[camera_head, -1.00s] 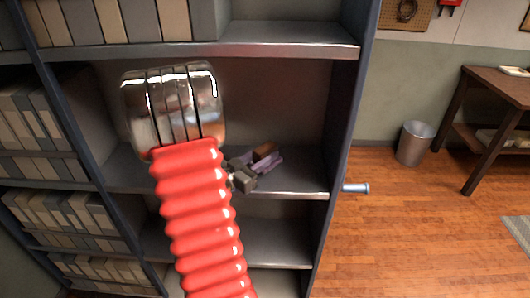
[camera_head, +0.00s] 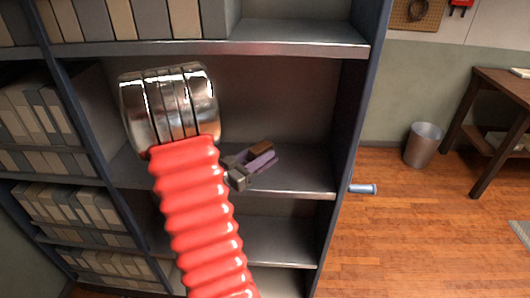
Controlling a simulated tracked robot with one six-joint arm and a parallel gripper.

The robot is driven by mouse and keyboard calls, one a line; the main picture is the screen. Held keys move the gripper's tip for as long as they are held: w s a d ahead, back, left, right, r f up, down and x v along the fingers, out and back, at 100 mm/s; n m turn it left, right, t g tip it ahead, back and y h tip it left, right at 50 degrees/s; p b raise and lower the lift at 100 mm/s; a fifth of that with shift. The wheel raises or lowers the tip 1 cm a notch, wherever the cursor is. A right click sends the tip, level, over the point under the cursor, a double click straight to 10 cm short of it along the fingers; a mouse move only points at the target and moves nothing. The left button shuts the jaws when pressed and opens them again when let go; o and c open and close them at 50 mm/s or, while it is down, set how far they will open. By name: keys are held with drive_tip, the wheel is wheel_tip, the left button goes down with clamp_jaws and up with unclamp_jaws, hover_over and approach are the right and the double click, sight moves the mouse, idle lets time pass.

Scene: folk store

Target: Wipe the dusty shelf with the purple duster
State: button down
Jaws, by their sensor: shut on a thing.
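The purple duster (camera_head: 260,163), with a brown part (camera_head: 262,147) on top, is at the middle shelf (camera_head: 300,180) of a grey bookcase. My grey gripper (camera_head: 243,166) is shut on the duster at its left end. The duster looks low over the shelf board; I cannot tell whether it touches it. My red ribbed arm with a shiny metal joint hides the shelf's left part and some of the gripper. I cannot make out dust on the board.
A bin (camera_head: 423,145) and wooden table (camera_head: 495,110) stand right.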

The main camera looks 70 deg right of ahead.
sight(249, 155)
drive_tip(key=shift+w, duration=0.1)
drive_tip(key=shift+w+a+f, duration=0.15)
drive_tip(key=shift+w+a, duration=0.1)
drive_tip(key=shift+w, duration=0.55)
drive_tip(key=shift+w+a+f, duration=0.15)
drive_tip(key=shift+w+a, duration=0.05)
drive_tip(key=shift+w, duration=0.6)
drive_tip(key=shift+w, duration=0.1)
drive_tip(key=shift+w+a, duration=0.2)
drive_tip(key=shift+w, duration=0.6)
drive_tip(key=shift+w+a, duration=0.2)
drive_tip(key=shift+w, duration=0.6)
drive_tip(key=shift+w+a+r, duration=0.15)
drive_tip(key=shift+w, duration=0.75)
drive_tip(key=shift+w+a+r, duration=0.1)
drive_tip(key=shift+w+a, duration=0.05)
drive_tip(key=shift+w, duration=0.7)
drive_tip(key=shift+s+f, duration=0.1)
